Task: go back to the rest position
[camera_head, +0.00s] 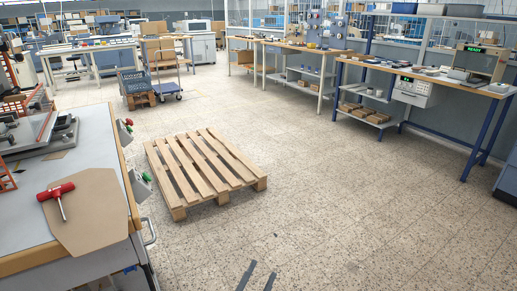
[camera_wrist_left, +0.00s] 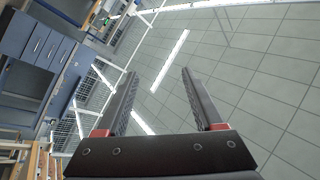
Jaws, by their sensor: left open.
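My left gripper (camera_head: 259,272) shows only as two dark fingertips at the bottom edge of the head view, in front of the floor. In the left wrist view my left gripper (camera_wrist_left: 158,75) is open, its two dark fingers with red bases well apart. Nothing is between them; it points toward a ceiling of square tiles and strip lights. My right gripper is in neither view.
A workbench (camera_head: 112,140) stands at the left, bearing a red-handled tool (camera_head: 60,197) on a brown sheet (camera_head: 98,215). A wooden pallet (camera_head: 205,170) lies ahead on the floor. Long benches (camera_head: 440,78) stand at the right. The floor (camera_head: 350,200) at centre right is clear.

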